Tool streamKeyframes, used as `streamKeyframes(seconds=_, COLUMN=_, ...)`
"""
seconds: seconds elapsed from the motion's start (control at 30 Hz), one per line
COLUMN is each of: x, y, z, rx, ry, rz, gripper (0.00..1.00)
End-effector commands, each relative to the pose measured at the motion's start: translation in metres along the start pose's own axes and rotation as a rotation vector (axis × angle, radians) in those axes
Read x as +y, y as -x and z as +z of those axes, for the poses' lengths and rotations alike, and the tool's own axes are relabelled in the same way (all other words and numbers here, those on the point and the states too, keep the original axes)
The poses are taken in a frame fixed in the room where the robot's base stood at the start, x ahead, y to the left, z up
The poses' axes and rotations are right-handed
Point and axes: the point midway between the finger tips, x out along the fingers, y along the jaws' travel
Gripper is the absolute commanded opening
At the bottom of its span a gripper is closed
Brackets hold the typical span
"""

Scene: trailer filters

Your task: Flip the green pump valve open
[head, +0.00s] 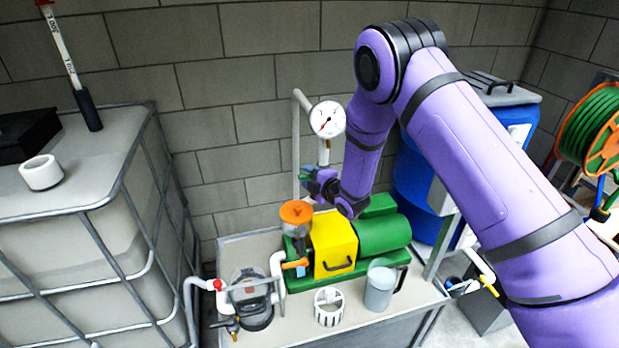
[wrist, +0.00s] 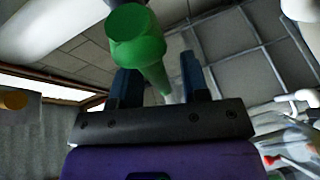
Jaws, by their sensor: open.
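The green valve handle (wrist: 138,38) is large in the wrist view, with a wide knob tapering to a thin end. It reaches down into the space between the two fingers of my gripper (wrist: 160,75) and overlaps the left finger in the picture. The fingers are apart; I cannot tell whether either touches the handle. In the head view my gripper (head: 314,184) is above the pump, beside the pale upright pipe. A small green bit of the handle (head: 308,171) shows at the fingertips. The valve body is mostly hidden there.
The green pump (head: 383,234) with a yellow cover (head: 333,243) and orange-capped cup (head: 296,214) stands below. A gauge (head: 327,119) is close above my gripper. A jug (head: 380,287) and white basket (head: 329,306) stand in front. A caged tank (head: 75,240) is left, a blue barrel (head: 412,185) right.

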Motion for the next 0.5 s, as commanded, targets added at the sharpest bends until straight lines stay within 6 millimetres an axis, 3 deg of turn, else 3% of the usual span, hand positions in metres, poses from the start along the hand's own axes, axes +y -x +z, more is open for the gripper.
streamKeyframes(seconds=0.1, x=0.0000, y=0.0002, z=0.0000, rx=0.000, ry=0.000, rz=0.000, gripper=0.39)
streamKeyframes(seconds=0.27, x=0.0001, y=0.0003, z=0.0001, rx=0.000, ry=0.000, rz=0.000, gripper=0.03)
streamKeyframes(seconds=0.5, x=0.0004, y=0.0004, z=0.0002, rx=0.000, ry=-0.003, rz=0.002, gripper=0.00)
